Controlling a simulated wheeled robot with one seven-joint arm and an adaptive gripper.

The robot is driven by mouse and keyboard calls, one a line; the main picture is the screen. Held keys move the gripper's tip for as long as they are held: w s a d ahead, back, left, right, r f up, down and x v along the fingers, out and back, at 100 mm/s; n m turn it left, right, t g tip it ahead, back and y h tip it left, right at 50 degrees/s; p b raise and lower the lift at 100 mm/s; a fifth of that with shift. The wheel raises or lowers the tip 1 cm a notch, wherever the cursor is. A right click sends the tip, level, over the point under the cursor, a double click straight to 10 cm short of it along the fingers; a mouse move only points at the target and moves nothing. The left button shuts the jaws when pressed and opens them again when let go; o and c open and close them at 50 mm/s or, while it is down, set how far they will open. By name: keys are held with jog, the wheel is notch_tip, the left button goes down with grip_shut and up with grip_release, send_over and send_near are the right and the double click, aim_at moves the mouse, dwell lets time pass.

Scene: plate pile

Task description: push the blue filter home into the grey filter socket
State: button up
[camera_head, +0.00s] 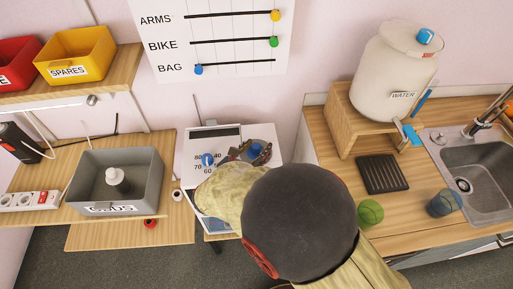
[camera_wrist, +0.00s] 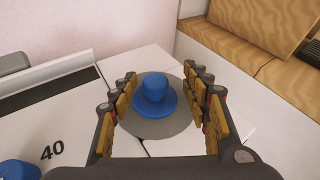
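The blue filter (camera_wrist: 154,92), a knob with a wide brim, sits over the grey round filter socket (camera_wrist: 182,126) in the wrist view. Grey shows around the brim; I cannot tell how deep the filter sits. My gripper (camera_wrist: 161,80) is open, with one finger on each side of the filter and a gap to it. In the head view my gripper (camera_head: 247,150) is over the right part of the white machine, and a bit of the blue filter (camera_head: 255,150) shows among the fingers. The socket is mostly hidden there by my arm.
The white machine (camera_head: 190,146) carries a blue dial (camera_head: 207,159) with printed numbers, left of my gripper. A grey bin (camera_head: 82,190) stands to the left. A wooden counter (camera_head: 318,135) with a water container (camera_head: 393,75) is to the right. A wall panel with sliders (camera_head: 225,60) hangs behind.

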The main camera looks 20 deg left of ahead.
jog(key=shift+o, duration=0.3)
jog(key=v, duration=1.2)
jog(key=shift+a, duration=0.1)
